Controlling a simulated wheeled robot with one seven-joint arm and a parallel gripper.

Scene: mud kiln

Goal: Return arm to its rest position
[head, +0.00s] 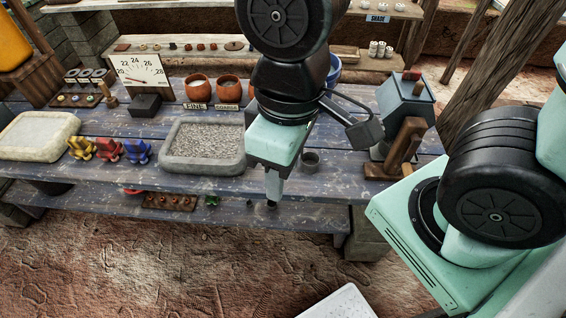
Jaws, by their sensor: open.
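My gripper (272,190) hangs from my black and mint-green arm near the front edge of the blue-grey table. It points down, and its finger part is seen nearly side-on. It is open and nothing shows in it. It is just right of a grey stone tray of gravel (163,165), and overlaps the tray's right end in this view.
The blue-grey table (345,172) holds a pale stone tray (35,150), coloured figures (108,149), terracotta pots (228,88), a dial (141,71) and a grey box device (404,100). A lower shelf (190,209) runs beneath. A wooden post (490,75) stands at right. The front floor is mostly clear.

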